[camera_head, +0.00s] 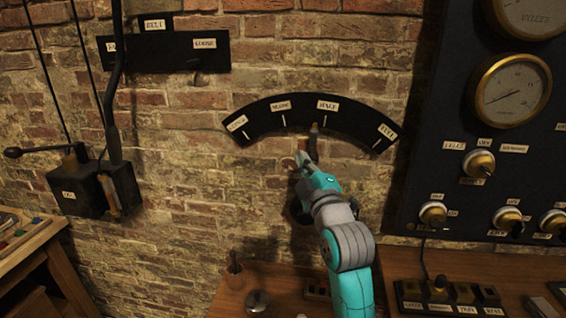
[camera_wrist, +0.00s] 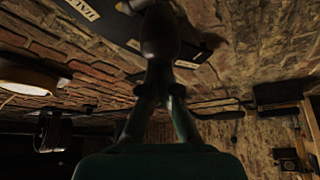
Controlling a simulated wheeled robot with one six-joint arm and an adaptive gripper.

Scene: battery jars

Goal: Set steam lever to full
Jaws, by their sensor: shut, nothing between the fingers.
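The steam lever (camera_head: 313,142) is a dark upright handle in front of a black curved plate (camera_head: 262,116) on the brick wall. Its top lies close to the HALF mark, slightly left of the space towards the FULL label (camera_head: 387,132) at the right end. My gripper (camera_head: 303,160) is just left of the lever's lower part and looks close to it; contact cannot be told. In the wrist view my gripper (camera_wrist: 160,88) is shut with empty fingers, and a dark rounded shape, probably the lever's end (camera_wrist: 160,35), is just beyond the tips.
A black gauge panel (camera_head: 420,195) with knobs stands at the right. A wooden bench (camera_head: 222,300) with small items runs below. A black box with a side lever (camera_head: 77,192) hangs at the left. Bare brick lies left of my gripper.

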